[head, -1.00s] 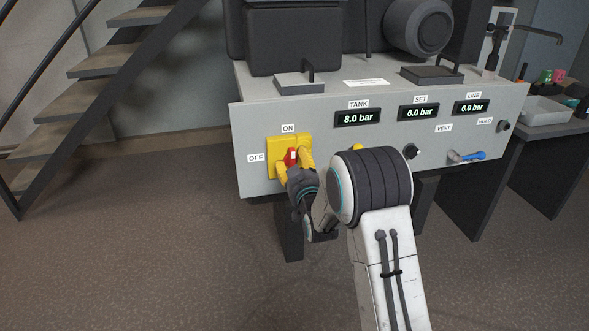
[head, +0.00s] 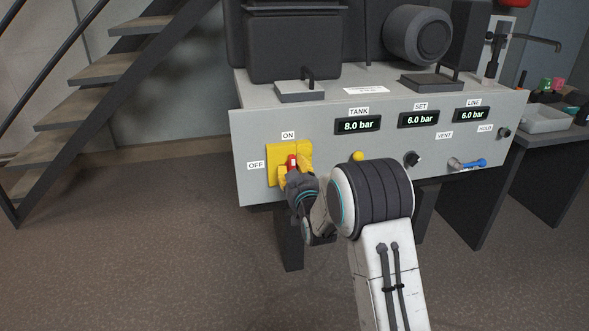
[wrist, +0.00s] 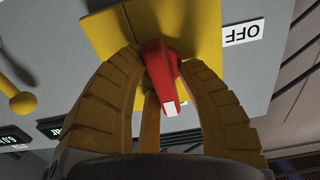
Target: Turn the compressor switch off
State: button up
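The compressor switch is a red handle (head: 292,162) on a yellow plate (head: 273,165) at the left of the grey panel. The handle points up, towards the ON label (head: 288,135); the OFF label (head: 255,165) is to its left. My gripper (head: 294,174) is at the handle. In the wrist view, where the OFF label (wrist: 243,33) is upside down, its yellow fingers (wrist: 160,62) curve around both sides of the red handle (wrist: 160,65), with the tips close against it. My gripper looks shut on the handle; the contact is partly hidden.
The panel (head: 340,155) also bears TANK, SET and LINE displays, a yellow knob (head: 357,156), a black knob (head: 412,158) and a blue-handled vent valve (head: 470,164). Stairs (head: 120,70) stand at the left. The floor in front is clear.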

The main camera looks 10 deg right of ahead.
grip_shut()
jog(key=shift+r, duration=0.1)
jog(key=n, duration=0.3)
jog(key=shift+a+r+n, duration=0.1)
jog(key=shift+r+n, duration=0.05)
jog(key=shift+n, duration=0.15)
jog(key=n, duration=0.4)
jog(key=shift+a+n, duration=0.2)
jog(key=shift+n, duration=0.2)
jog(key=n, duration=0.5)
jog(key=shift+a, duration=0.15)
jog(key=shift+n, duration=2.3)
